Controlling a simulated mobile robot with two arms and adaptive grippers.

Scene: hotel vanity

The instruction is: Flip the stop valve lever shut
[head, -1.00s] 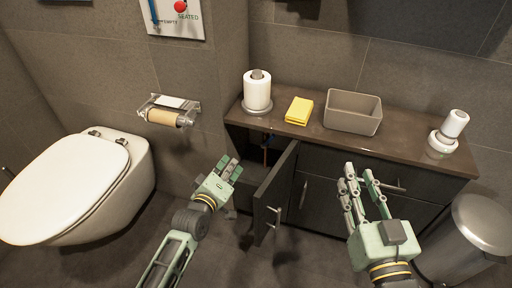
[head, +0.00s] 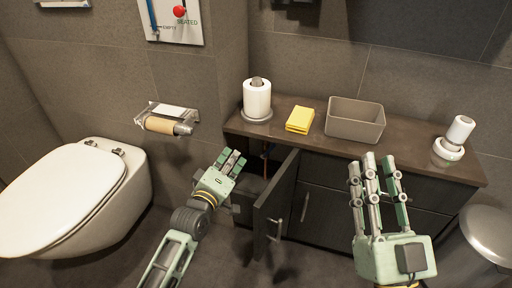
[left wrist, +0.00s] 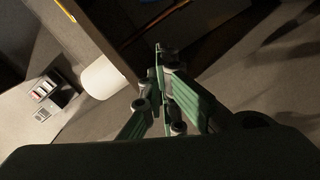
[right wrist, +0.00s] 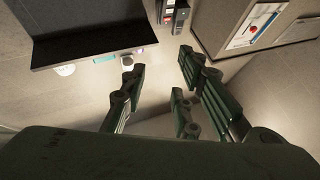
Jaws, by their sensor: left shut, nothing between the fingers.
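The vanity cabinet door (head: 274,208) stands open at the left end of the vanity. Inside the dark opening, a thin orange-brown pipe (head: 266,151) shows faintly; the stop valve lever cannot be made out. My left gripper (head: 233,158) is shut and empty, in front of the opening's left side, left of the open door. Its closed fingers also show in the left wrist view (left wrist: 163,62). My right gripper (head: 374,165) is open and empty, raised in front of the vanity's right half. Its fingers are spread in the right wrist view (right wrist: 158,62).
The brown countertop (head: 310,147) holds a paper roll on a stand (head: 257,98), a yellow cloth (head: 300,119), a grey bin (head: 355,121) and a white cylindrical item (head: 455,138). A toilet (head: 75,205) stands left, a metal trash can (head: 488,235) right. The open door bounds the opening's right side.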

